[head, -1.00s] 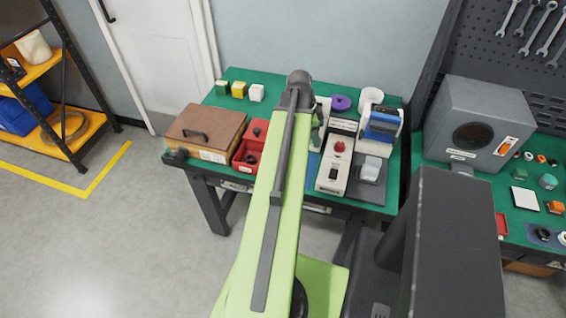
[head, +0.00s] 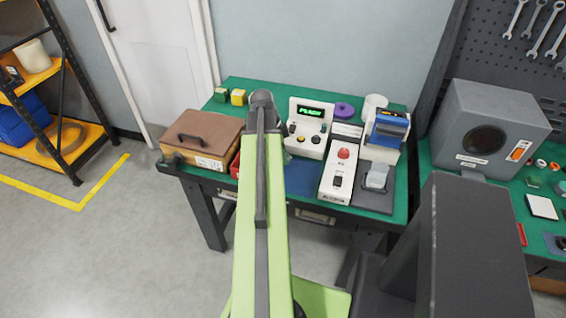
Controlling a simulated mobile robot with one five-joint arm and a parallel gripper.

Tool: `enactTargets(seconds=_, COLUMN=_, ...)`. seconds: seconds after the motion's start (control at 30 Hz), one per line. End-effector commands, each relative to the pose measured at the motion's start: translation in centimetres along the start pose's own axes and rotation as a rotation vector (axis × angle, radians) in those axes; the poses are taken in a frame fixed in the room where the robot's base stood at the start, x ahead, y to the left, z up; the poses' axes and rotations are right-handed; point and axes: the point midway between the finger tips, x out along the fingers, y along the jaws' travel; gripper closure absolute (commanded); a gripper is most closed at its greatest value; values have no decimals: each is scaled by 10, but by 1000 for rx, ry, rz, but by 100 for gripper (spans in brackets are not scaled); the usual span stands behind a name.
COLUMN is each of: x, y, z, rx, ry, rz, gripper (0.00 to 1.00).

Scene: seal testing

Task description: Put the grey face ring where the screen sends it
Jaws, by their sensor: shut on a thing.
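My green arm reaches over the front of the green bench (head: 225,93), and its dark wrist hides what lies below. I cannot make out my gripper's jaws or the grey face ring. A white console (head: 306,129) stands behind the arm's right side. Its screen (head: 309,110) is lit with green letters that look like "FLUSH", though small and blurred. The red tray (head: 235,166) is mostly hidden by the arm.
A brown lidded box (head: 203,135) sits at the bench's left. Right of the arm stand a white box with a red button (head: 340,165), a blue-and-white device (head: 386,128) and a purple ring (head: 344,109). A grey cabinet (head: 492,122) stands on the right bench.

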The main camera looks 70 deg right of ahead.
Motion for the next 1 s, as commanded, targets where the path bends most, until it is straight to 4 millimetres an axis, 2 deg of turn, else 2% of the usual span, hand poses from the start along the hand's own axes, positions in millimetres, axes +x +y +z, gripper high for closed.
enactTargets(seconds=0.03, x=18, y=0, z=5, rx=0, ry=0, rz=0, gripper=100)
enactTargets(seconds=0.1, x=29, y=0, z=8, rx=0, ry=0, rz=0, gripper=100)
enactTargets(seconds=0.5, x=31, y=0, z=9, rx=-2, ry=0, rz=-1, gripper=100)
enactTargets(seconds=0.53, x=30, y=0, z=9, rx=-2, ry=0, rz=-1, gripper=60)
enactTargets(seconds=0.63, x=29, y=0, z=9, rx=-2, ry=0, rz=-1, gripper=47)
enactTargets(seconds=0.7, x=29, y=0, z=9, rx=-2, ry=0, rz=-1, gripper=41)
enactTargets(seconds=1.0, x=28, y=0, z=8, rx=-2, ry=0, rz=0, gripper=41)
